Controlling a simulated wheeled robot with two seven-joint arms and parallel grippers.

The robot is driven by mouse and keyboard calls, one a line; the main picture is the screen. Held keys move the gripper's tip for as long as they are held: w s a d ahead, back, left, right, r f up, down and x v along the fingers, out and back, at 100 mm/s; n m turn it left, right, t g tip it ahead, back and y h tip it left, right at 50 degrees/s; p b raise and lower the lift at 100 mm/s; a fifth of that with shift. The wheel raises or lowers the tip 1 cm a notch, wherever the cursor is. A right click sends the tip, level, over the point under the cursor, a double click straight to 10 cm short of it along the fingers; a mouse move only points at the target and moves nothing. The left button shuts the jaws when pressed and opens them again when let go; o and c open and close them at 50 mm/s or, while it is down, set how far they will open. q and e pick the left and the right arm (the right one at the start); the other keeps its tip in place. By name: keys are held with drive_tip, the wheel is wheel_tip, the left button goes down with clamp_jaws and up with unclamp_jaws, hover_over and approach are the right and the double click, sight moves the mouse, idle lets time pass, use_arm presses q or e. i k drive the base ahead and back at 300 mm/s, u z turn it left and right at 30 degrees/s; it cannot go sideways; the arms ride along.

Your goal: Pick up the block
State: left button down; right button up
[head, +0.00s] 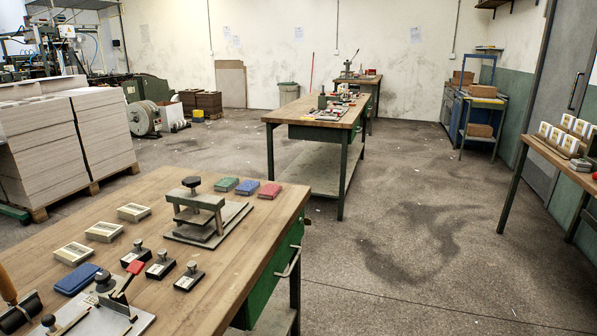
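Several things on the near wooden workbench (150,190) are block-shaped, and I cannot tell which one is the block. A green pad (223,184), a blue pad (248,186) and a red pad (270,190) lie side by side at the back right. A larger blue box (77,279) lies nearer the front. Neither of my grippers is in view.
A small press (199,211) stands mid-bench. Another bench (320,120) stands behind, a side table (550,150) at right. Floor between is clear.

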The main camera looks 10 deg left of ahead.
sight(75, 254)
drive_tip(key=k, duration=0.5)
drive_tip(key=z, duration=1)
drive_tip(key=i, duration=0.6)
drive_tip(key=u, duration=2.8)
